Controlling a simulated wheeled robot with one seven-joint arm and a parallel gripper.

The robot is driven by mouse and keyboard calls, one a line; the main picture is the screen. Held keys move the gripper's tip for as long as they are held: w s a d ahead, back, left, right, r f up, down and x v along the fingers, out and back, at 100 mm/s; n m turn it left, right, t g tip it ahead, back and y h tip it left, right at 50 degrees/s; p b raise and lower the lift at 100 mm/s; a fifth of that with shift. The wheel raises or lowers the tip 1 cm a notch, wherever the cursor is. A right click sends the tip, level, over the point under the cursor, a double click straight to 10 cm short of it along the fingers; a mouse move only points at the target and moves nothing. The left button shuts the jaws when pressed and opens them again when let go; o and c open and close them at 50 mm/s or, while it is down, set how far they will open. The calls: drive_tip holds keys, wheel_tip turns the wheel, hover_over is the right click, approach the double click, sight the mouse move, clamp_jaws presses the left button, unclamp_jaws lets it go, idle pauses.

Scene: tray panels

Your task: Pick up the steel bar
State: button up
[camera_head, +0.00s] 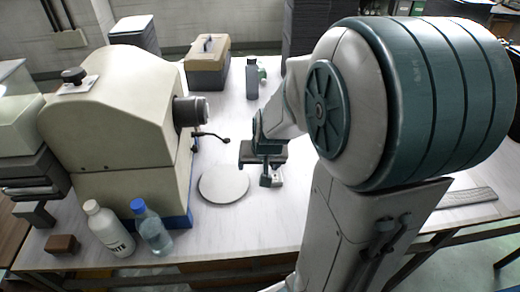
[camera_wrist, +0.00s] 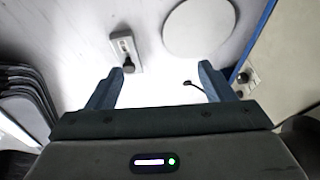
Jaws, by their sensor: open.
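A long, flat grey bar (camera_head: 468,197) lies on the right part of the table, beyond my arm; it may be the steel bar, but its material is hard to tell. It does not show in the wrist view. My gripper (camera_head: 268,172) hangs over the middle of the table, well to the left of that bar. In the wrist view my gripper (camera_wrist: 158,84) has its two blue-grey fingers wide apart, with only bare white tabletop showing between them.
A round grey disc (camera_head: 224,187) and a small socket block with a black plug (camera_wrist: 125,50) lie near my gripper. A cream machine (camera_head: 115,120) with a black lever stands left. Two bottles (camera_head: 152,229) stand at the front. A toolbox (camera_head: 208,66) sits behind.

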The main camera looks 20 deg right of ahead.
drive_tip(key=w+d+f+m+h, duration=0.2)
drive_tip(key=w+d+f+h, duration=0.1)
drive_tip(key=w+d+f, duration=0.3)
drive_tip(key=b, duration=0.2)
hover_over(274, 177)
drive_tip(key=shift+t, duration=0.3)
wheel_tip(274, 177, down, 6)
drive_tip(key=shift+r, duration=0.15)
drive_tip(key=shift+w+a+x, duration=0.1)
drive_tip(key=shift+w+x, duration=0.1)
drive_tip(key=shift+x, duration=1.45)
drive_tip(key=shift+w+a+x, duration=0.15)
drive_tip(key=shift+w+x, duration=0.05)
drive_tip(key=shift+x, duration=1.45)
drive_tip(key=shift+r, duration=0.15)
drive_tip(key=c, duration=1.4)
